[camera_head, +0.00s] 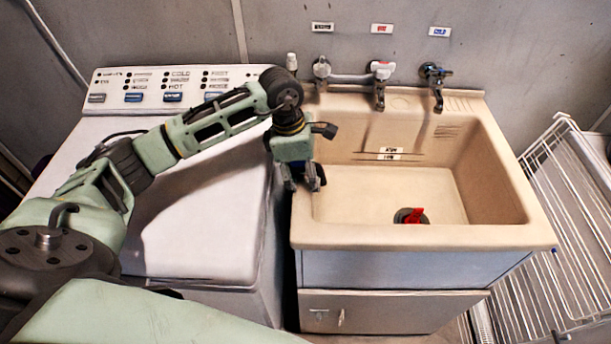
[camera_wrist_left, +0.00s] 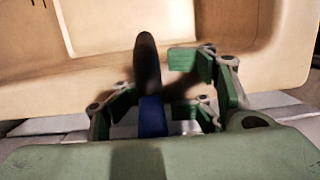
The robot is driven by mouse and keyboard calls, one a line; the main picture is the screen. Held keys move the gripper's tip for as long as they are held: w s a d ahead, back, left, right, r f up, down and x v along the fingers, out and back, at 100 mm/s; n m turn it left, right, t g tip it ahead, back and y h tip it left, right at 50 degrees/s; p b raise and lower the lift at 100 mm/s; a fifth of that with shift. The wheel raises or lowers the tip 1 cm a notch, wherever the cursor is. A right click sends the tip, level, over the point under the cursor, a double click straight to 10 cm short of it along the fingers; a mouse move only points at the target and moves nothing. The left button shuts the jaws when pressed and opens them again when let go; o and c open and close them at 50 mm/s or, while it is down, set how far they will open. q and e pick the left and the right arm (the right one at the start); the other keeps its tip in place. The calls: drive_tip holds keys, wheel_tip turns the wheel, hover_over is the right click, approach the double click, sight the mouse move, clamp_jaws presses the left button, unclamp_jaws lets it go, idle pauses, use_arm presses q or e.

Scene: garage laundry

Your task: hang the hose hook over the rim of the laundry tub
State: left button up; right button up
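The beige laundry tub (camera_head: 505,236) is at right of centre in the head view, its basin empty but for a drain with a red part. My left gripper (camera_head: 302,182) points down over the tub's left rim. In the left wrist view a slim piece, blue below and black at its upper end, appears to be the hose hook (camera_wrist_left: 151,115). It sits between the green finger pads (camera_wrist_left: 154,108), which seem to close on its blue part. Its black end points toward the tub (camera_wrist_left: 255,45). I cannot tell whether it touches the rim. My right gripper is out of view.
A white washing machine (camera_head: 200,225) stands left of the tub, with a narrow gap between them. Taps (camera_head: 380,85) line the wall behind the basin. A white wire rack (camera_head: 570,210) stands at the right.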

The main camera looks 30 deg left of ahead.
use_arm(q)
drive_tip(key=shift+o, duration=1.2)
drive_tip(key=shift+a+f, duration=0.15)
drive_tip(key=shift+a, duration=0.1)
drive_tip(key=shift+s, duration=0.1)
